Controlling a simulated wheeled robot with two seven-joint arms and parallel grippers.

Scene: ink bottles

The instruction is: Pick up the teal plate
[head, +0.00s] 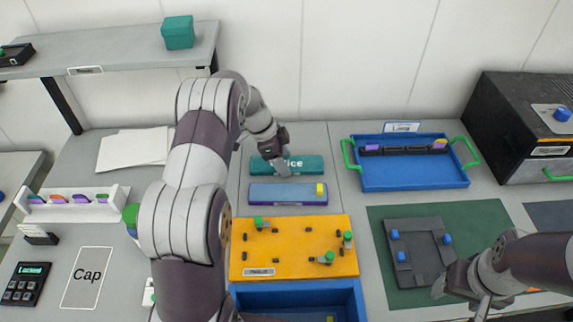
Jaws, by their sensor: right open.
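A teal plate (312,165) with pale lettering, partly hidden, lies on the grey worktop at the back middle. My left gripper (281,168) is over the plate's left half, with its fingertips at the plate and covering part of the lettering. I cannot tell whether its fingers are open or shut, or touch the plate. My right gripper (458,301) is open at the lower right, near the front of the dark green mat, far from the plate.
A blue-purple plate (288,194) with a yellow block lies just in front of the teal plate. An orange board (290,228) and a blue bin (288,294) are nearer. A blue tray (415,178) with green handles stands right. The worktop between plate and tray is clear.

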